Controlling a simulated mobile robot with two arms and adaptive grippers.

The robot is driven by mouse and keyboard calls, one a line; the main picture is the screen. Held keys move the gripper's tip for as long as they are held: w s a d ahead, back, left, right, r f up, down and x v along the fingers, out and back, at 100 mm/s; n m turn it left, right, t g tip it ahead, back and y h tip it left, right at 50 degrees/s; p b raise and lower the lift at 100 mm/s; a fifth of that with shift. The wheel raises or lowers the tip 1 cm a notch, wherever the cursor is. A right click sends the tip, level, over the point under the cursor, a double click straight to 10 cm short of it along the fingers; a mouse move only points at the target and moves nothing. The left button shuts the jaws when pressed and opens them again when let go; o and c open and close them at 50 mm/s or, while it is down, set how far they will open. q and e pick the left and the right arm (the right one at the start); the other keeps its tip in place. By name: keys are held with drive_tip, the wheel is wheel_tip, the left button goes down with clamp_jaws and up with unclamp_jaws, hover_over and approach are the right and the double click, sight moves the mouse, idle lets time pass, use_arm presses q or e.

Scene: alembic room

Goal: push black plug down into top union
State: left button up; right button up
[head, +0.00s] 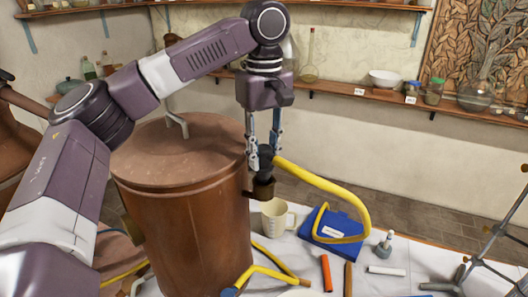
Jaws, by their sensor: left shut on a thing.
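My left gripper (262,148) comes down from above, fingers pointing down, shut on the black plug (265,160). A yellow hose (325,183) runs from the plug to the right and loops down toward the table. The top union (263,188), a dark brass fitting, sticks out from the right side of a big copper vessel (185,220). The plug is upright, directly over the union and close to it. I cannot tell how far the plug sits in the union, as the fingers partly cover it. My right gripper is not in view.
A metal stand (478,262) is at the right. Wall shelves run behind.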

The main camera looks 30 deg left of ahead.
sight(264, 166)
use_arm(q)
drive_tip(key=shift+f, duration=1.7)
idle(3.4)
drive_tip(key=o, duration=1.2)
drive_tip(key=shift+o, duration=0.2)
drive_tip(key=shift+r, duration=3.5)
